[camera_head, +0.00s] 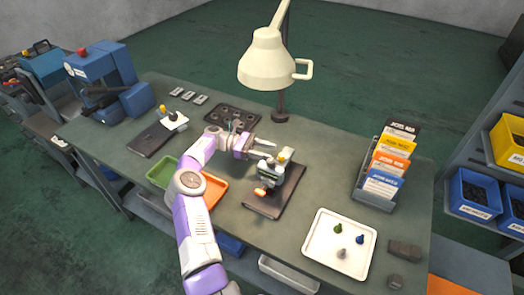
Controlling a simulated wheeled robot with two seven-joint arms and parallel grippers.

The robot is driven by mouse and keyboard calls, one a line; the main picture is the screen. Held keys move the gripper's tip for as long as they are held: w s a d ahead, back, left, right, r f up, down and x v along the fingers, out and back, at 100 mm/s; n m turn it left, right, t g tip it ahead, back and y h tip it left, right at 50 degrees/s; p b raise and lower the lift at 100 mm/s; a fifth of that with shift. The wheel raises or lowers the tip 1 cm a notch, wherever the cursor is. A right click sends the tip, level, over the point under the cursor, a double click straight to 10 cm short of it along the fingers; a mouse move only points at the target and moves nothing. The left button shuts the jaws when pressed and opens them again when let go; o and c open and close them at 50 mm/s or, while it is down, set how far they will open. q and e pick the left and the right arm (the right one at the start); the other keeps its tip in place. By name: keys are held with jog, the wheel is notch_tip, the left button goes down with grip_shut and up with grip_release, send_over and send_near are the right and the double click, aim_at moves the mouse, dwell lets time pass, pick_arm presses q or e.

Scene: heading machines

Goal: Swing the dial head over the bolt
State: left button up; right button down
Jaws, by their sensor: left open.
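My left gripper (275,149) is open and empty. Its fingers point right, just above and behind a small gauge stand (270,172) on a dark base plate (285,193). The dial face and the bolt are too small to tell apart here. I cannot tell whether the fingers touch the stand. My right gripper is not in view.
A second small fixture (172,119) stands on a dark plate at left. A cream lamp (265,60) hangs behind the gripper. A card rack (378,180) and a white tray (318,258) with coloured pieces stand at right. Green (160,173) and orange (215,188) trays flank my arm.

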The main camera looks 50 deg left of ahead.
pick_arm(q)
jog(key=shift+v, duration=1.05)
